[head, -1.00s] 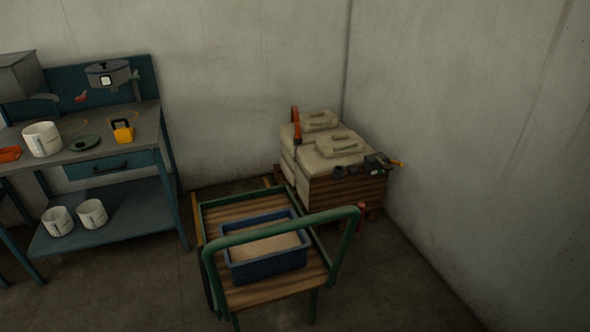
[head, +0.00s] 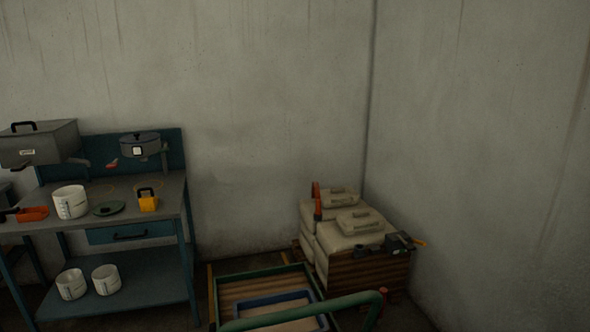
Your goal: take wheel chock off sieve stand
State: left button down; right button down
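A yellow block with a black handle (head: 148,203), which looks like the wheel chock, sits upright near the right front edge of a blue-green bench (head: 165,189). I take this bench to be the sieve stand, but no label shows. A flat dark green disc (head: 109,208) lies to the left of the yellow block, apart from it. A white pot (head: 71,202) stands farther left on the same top. Neither of my grippers is in view.
A green-railed cart (head: 262,272) with a blue tray (head: 275,298) stands right of the bench. Stacked sacks (head: 350,238) fill the corner on a wooden crate (head: 365,272). A grey box (head: 38,145) and lidded pot (head: 139,145) are at the bench's back. White pots (head: 71,284) sit on its lower shelf.

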aim_at(149, 203)
jog(key=i+j, duration=0.1)
jog(key=j, duration=0.25)
jog(key=i+j+z, duration=0.1)
jog(key=j, duration=0.65)
jog(key=i+j+z, duration=0.2)
jog(key=j, duration=0.55)
jog(key=j+z, duration=0.15)
jog(key=j, duration=0.55)
jog(key=j+z, duration=0.2)
jog(key=j, duration=0.55)
jog(key=j+z, duration=0.2)
jog(key=j, duration=0.55)
jog(key=j+z, duration=0.2)
jog(key=j, duration=0.55)
jog(key=k+j+z, duration=0.15)
jog(key=j, duration=0.6)
jog(key=k+j+z, duration=0.2)
jog(key=j, duration=0.55)
jog(key=k+j+z, duration=0.2)
jog(key=j, duration=0.5)
jog(key=i, duration=0.1)
